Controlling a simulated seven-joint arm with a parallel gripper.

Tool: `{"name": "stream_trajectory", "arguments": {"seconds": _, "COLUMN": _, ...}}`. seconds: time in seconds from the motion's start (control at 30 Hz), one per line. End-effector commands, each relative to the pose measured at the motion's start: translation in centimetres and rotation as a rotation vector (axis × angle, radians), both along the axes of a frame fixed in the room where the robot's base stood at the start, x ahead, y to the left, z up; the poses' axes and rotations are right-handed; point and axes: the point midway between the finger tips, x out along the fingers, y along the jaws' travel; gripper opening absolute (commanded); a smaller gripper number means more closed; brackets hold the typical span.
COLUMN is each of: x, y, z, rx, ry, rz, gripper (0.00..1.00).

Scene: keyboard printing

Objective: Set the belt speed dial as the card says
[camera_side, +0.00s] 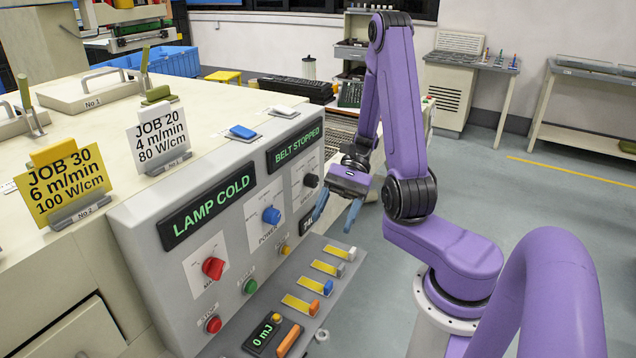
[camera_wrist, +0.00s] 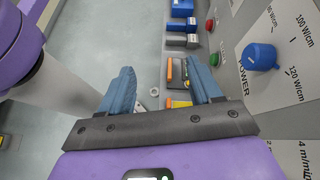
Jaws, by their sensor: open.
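The black dial (camera_side: 311,180) sits at the right of the grey control panel, on a white plate mostly too small to read. In the wrist view, part of a plate marked 4 m/min (camera_wrist: 308,162) shows at the lower right; its knob is hidden. My gripper (camera_side: 336,212) is open and empty, pointing down just in front of the panel's right end, apart from the dial. Its two blue fingers (camera_wrist: 162,82) hang over the lower ledge. A yellow card (camera_side: 64,184) reads JOB 30, 6 m/min, 100 W/cm. A white card (camera_side: 161,135) reads JOB 20, 4 m/min, 80 W/cm.
A blue power dial (camera_side: 271,215) and red dial (camera_side: 213,268) stick out left of the black one. Green (camera_side: 250,286) and red (camera_side: 213,324) buttons sit below. Displays read LAMP COLD (camera_side: 215,205) and BELT STOPPED (camera_side: 296,145). Several switches line the ledge (camera_side: 330,290).

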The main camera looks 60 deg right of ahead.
Motion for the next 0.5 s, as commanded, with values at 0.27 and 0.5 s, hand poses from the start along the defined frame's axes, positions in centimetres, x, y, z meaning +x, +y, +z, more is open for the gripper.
{"name": "stream_trajectory", "arguments": {"seconds": 0.27, "x": 0.6, "y": -2.2, "z": -0.3, "rx": 0.145, "ry": 0.037, "rz": -0.371, "gripper": 0.64}}
{"name": "stream_trajectory", "arguments": {"seconds": 0.5, "x": 0.4, "y": -4.4, "z": -0.5, "rx": 0.272, "ry": 0.037, "rz": -0.683, "gripper": 0.64}}
